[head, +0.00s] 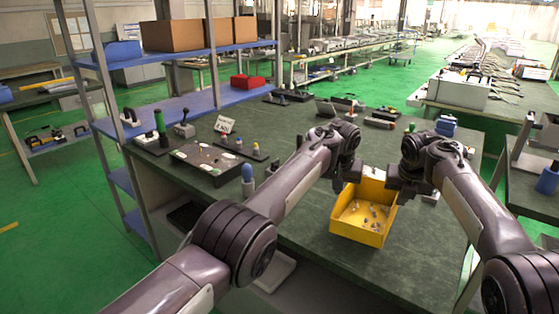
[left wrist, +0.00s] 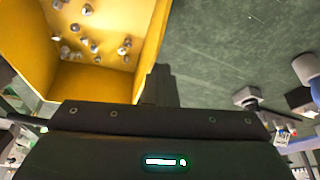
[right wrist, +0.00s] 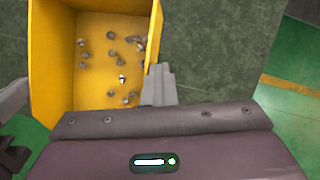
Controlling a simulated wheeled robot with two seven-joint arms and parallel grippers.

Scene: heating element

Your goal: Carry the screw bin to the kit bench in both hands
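The yellow screw bin (head: 345,228) is over the front right of the dark green bench top, with several small screws on its floor. I cannot tell whether it touches the bench or hangs just above it. My left gripper (head: 354,176) is at the bin's far left side. In the left wrist view its fingers (left wrist: 160,86) are together at the bin's wall. My right gripper (head: 394,184) is at the bin's right side, and in the right wrist view its fingers (right wrist: 160,85) are closed at the wall. Both appear shut on the bin. Which bench is the kit bench is unclear.
The green bench top (head: 295,215) holds a board with small parts (head: 208,162) at the left and a blue-topped item (head: 247,172) near the front. A blue shelf rack (head: 185,105) stands behind left. Another bench (head: 530,190) is at the right, across a green floor gap.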

